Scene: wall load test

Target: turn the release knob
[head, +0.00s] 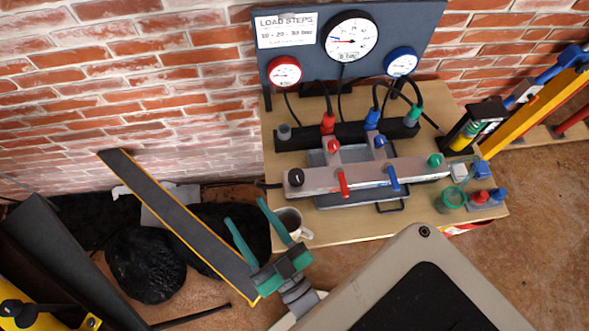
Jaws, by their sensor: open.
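A grey control block (360,178) on the wooden table (270,228) carries several knobs and levers. A black round knob (295,177) is at its left end and a green knob (435,160) at its right end. A red knob (333,146) and a blue knob (380,141) sit behind, with a red lever (343,184) and a blue lever (393,180) in front. No readable label shows which is the release knob. My gripper (246,211), with green fingers, is open and empty at the table's left front corner, apart from the knobs.
A white mug (290,222) stands close to my gripper's right finger. The gauge panel (350,45) rises at the back, with hoses down to the black manifold (347,135). A dark plank (180,222) leans left. A green cup (452,200) is at right.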

